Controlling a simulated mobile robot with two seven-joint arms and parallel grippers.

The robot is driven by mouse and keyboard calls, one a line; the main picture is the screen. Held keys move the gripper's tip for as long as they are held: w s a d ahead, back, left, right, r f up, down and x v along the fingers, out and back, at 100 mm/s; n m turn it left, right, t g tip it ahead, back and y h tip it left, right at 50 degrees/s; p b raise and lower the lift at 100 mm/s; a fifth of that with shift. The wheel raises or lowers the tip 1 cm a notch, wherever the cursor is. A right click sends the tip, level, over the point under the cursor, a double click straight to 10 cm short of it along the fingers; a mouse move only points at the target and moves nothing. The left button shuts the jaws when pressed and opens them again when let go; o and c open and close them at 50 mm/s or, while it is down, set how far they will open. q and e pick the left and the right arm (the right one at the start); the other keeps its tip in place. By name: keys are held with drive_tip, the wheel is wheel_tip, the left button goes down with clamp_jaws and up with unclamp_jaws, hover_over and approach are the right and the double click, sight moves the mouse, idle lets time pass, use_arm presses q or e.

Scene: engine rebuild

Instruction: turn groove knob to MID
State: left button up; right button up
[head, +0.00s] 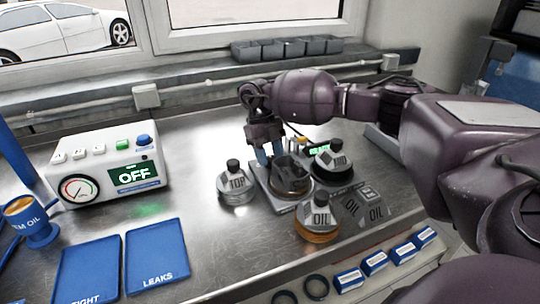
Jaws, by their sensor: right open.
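A small green display (320,150) shows partly behind the dark one. I cannot tell which part is the groove knob or where it points. My left gripper is not in view.
A white tester (105,178) with a dial and an OFF display stands at left. Blue TIGHT (87,268) and LEAKS (156,250) trays lie in front, near a blue oil cup (36,232). Rings and blue-white boxes (374,262) line the front edge. Bare bench lies between tester and fixture.

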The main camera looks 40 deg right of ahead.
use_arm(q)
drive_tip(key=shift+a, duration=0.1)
use_arm(e)
drive_tip(key=v, duration=1)
drive_tip(key=shift+r, duration=0.2)
drive_tip(key=shift+w, duration=0.15)
